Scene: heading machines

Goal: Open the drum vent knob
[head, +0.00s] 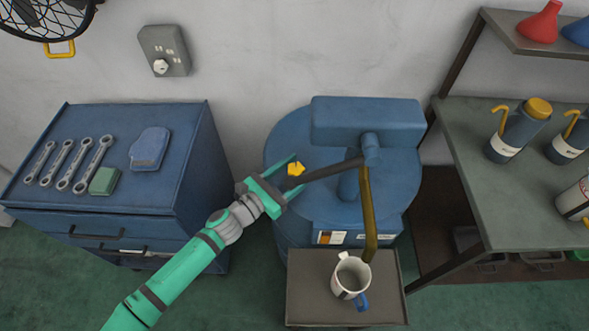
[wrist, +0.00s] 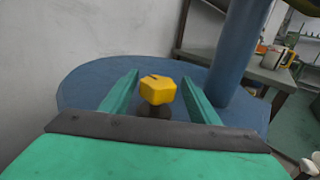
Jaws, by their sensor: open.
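The drum vent knob (head: 296,169) is a small yellow faceted knob on top of the blue drum (head: 283,137). My gripper (head: 293,177) is open at the knob, with a finger on either side of it in the head view. In the wrist view the yellow knob (wrist: 158,90) sits on a dark stem, between the two green fingers of my gripper (wrist: 160,92). A gap shows between each finger and the knob. I cannot tell exactly how deep the fingers reach around it.
A blue pump (head: 367,122) with a dark lever stands on the drum beside the knob. A mug (head: 351,277) stands on a small stand (head: 305,290) in front. A blue cabinet (head: 120,185) with wrenches is at left, a shelf (head: 480,140) with bottles at right.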

